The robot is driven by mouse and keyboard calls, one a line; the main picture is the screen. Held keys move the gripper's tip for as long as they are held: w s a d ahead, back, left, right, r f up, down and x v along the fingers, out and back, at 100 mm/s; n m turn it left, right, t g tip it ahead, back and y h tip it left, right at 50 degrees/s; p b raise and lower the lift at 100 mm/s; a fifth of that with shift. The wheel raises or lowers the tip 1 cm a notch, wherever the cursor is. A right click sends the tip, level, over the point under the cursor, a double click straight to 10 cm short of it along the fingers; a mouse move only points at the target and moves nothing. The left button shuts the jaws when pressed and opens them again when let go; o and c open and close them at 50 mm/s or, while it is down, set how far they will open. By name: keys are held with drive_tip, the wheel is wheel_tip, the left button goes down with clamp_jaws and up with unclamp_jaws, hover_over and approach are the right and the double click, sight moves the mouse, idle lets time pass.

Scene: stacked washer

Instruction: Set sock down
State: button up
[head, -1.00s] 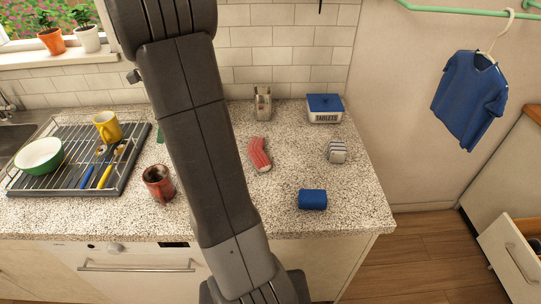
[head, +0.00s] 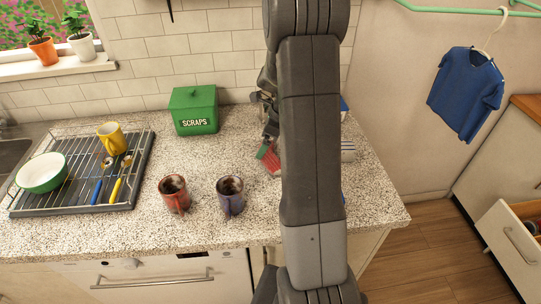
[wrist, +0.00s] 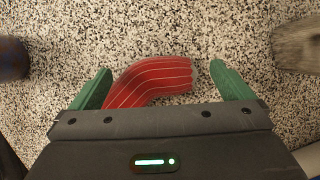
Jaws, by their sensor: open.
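The red sock with pale stripes (wrist: 152,80) lies bent on the speckled counter in the wrist view. My gripper (wrist: 162,84) is open, with one green finger on each side of the sock. The right finger stands a little apart from the sock; the left finger is close to its lower end, and contact there is unclear. The sock's near end is hidden by the gripper body. In the head view only a small part of the sock (head: 271,161) shows beside my gripper (head: 266,148), with my arm covering the area to the right.
A green scraps box (head: 194,111) stands at the back. A red mug (head: 174,194) and a purple mug (head: 230,198) stand left of the sock. A dish rack (head: 128,188) is at far left. A striped folded cloth (head: 348,150) is partly behind my arm.

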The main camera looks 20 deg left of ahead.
drive_tip(key=shift+x, duration=1.35)
drive_tip(key=c, duration=1.3)
drive_tip(key=shift+o, duration=0.2)
